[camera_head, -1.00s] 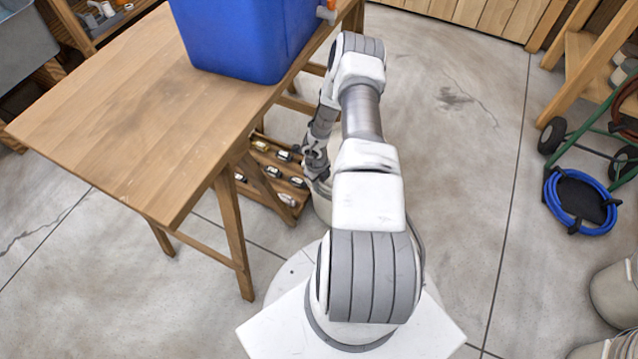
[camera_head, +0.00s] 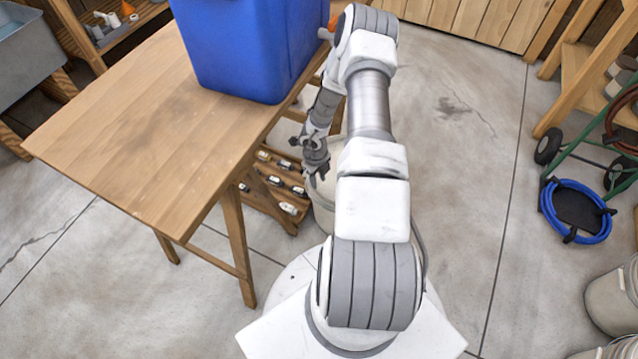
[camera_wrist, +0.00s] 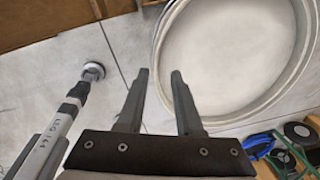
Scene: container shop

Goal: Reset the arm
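My arm reaches up from my base in the head view, bends at a raised elbow and hangs its forearm beside the right side of the wooden table. My gripper (camera_head: 316,172) hangs low there, above or beside a pale round bucket (camera_head: 325,212); I cannot tell its exact height. The wrist view shows the two dark fingers (camera_wrist: 159,73) apart with nothing between them. The bucket's wide rim (camera_wrist: 163,70) lies just beyond and right of the fingers.
A blue bin (camera_head: 240,55) stands on the wooden table (camera_head: 130,130), close to my arm. A rack of small items (camera_head: 275,195) sits under the table. A cart with a blue hose (camera_head: 578,212) is at right. Concrete floor between is clear.

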